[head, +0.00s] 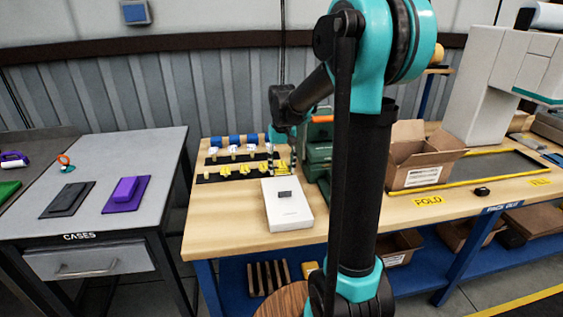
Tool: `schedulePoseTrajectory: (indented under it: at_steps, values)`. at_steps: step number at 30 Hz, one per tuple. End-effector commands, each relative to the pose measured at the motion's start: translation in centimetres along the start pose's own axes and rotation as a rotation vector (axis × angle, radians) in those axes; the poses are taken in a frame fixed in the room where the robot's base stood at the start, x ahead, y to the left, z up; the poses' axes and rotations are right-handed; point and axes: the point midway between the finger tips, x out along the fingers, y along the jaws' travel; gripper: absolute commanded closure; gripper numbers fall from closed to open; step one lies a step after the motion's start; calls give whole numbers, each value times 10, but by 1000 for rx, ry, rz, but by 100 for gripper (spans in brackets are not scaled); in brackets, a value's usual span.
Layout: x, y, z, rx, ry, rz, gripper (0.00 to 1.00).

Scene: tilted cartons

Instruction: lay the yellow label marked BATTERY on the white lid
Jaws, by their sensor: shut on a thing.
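The white lid (289,215) is the top of a flat white box on the wooden bench, left of my arm. A small dark block (284,195) lies on it. Several yellow labels (245,169) stand in a row on a dark strip behind the lid; their print is too small to read. My gripper (283,165) is small and partly hidden at the right end of this row, just behind the lid. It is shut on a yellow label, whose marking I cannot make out.
White labels (233,150) stand on a second strip behind. A green case (318,150) stands close right of the gripper. An open carton (418,157) is farther right. The bench front left of the lid is clear.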

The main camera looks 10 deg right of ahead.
Motion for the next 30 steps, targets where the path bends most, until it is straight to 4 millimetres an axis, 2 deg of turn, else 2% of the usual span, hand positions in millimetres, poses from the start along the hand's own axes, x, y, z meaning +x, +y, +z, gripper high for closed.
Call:
schedulePoseTrajectory:
  at_steps: [15,30]
  values:
    - [43,0,0,-1,0,0,57]
    - [51,0,0,-1,0,0,57]
